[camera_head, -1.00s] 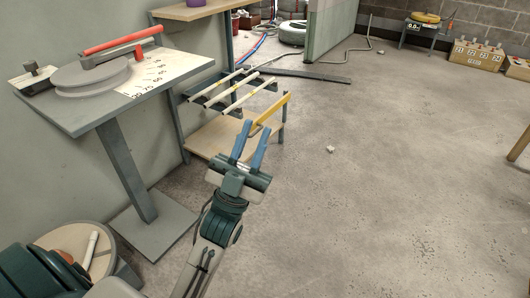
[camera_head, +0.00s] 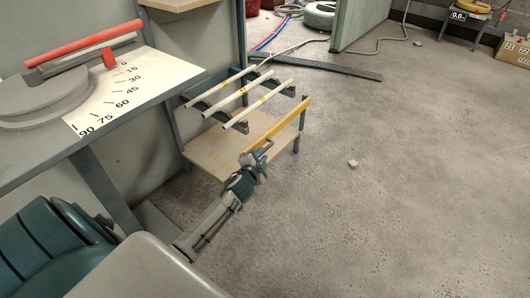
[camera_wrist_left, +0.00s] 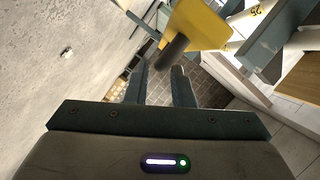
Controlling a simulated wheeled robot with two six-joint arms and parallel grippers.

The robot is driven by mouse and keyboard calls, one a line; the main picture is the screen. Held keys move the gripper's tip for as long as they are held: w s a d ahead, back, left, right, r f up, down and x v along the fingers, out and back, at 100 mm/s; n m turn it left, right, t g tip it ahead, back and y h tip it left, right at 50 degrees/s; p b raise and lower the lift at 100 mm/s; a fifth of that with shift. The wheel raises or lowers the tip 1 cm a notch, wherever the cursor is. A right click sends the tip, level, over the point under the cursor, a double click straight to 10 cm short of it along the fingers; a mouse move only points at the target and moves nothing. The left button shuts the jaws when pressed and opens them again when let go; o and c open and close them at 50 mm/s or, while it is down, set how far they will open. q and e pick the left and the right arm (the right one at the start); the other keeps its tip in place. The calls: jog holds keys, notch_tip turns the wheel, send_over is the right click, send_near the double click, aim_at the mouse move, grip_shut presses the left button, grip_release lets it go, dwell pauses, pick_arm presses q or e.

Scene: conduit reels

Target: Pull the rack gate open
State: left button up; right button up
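The rack gate is a yellow bar (camera_head: 282,122) slanting across the front right of a low rack of pale conduits (camera_head: 240,98). It also shows in the left wrist view (camera_wrist_left: 205,28), with a dark round handle (camera_wrist_left: 174,48) sticking out from it. My left gripper (camera_head: 262,154) is at the gate's near, lower end. In the wrist view its two fingers (camera_wrist_left: 159,68) are apart, with the handle's end at or just past the gap between the tips. I cannot tell whether they touch it. My right gripper is out of view.
A bending table with a red lever (camera_head: 85,47) and an angle scale (camera_head: 135,85) stands at the left. The rack's wooden lower shelf (camera_head: 208,152) is close to my left arm. Open concrete floor lies to the right, with a small pale scrap (camera_head: 352,163).

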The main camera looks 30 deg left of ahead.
aim_at(265, 150)
pick_arm(q)
jog(key=shift+b+x, duration=0.45)
jog(key=shift+x, duration=1.8)
grip_shut()
